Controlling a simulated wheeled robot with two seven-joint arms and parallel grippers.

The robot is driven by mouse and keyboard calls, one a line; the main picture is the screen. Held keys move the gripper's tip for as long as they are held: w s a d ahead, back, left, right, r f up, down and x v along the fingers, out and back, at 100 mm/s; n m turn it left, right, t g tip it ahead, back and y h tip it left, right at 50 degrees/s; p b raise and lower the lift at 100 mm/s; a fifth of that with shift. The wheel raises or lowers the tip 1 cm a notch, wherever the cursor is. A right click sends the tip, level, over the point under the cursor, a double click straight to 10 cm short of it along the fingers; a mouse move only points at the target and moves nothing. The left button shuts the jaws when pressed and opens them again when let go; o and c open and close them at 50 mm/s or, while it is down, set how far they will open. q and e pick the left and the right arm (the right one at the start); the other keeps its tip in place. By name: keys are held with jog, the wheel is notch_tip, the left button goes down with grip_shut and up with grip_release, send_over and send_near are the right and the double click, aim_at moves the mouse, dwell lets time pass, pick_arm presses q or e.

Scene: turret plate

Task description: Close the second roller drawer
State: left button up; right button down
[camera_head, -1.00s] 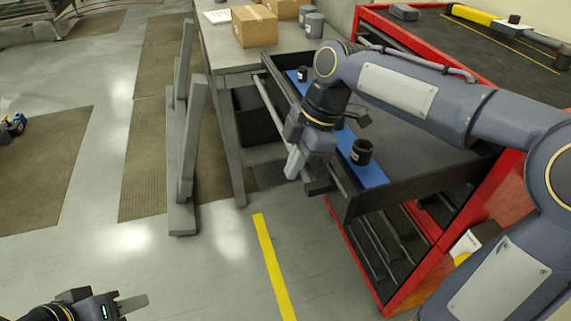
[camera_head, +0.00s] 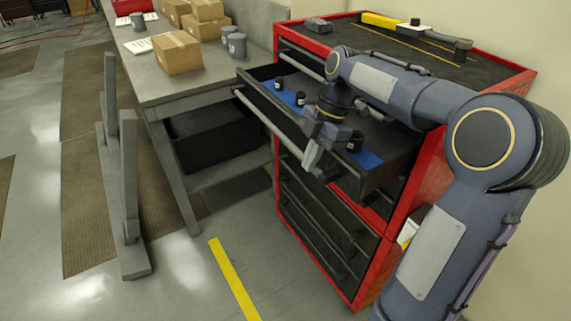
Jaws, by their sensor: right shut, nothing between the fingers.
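The red roller cabinet (camera_head: 432,180) stands right of centre with a dark top. One drawer (camera_head: 268,101) near its top is pulled out, with a blue liner (camera_head: 288,97) and several small dark round parts in it. A long grey handle bar (camera_head: 262,122) runs along its front. My right gripper (camera_head: 310,158) is shut and empty, pointing down at the drawer's front by the handle bar. Whether it touches the bar, I cannot tell. The drawers below (camera_head: 318,215) look shut. My left gripper is out of view.
A grey workbench (camera_head: 200,85) with cardboard boxes (camera_head: 178,52) and grey cups (camera_head: 237,45) stands left of the cabinet, a black bin (camera_head: 213,138) beneath it. A grey upright frame (camera_head: 128,190) stands further left. A yellow-handled tool (camera_head: 390,20) lies on the cabinet top. Floor in front is clear.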

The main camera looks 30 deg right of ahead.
jog(key=shift+w+d, duration=0.1)
jog(key=shift+d, duration=0.7)
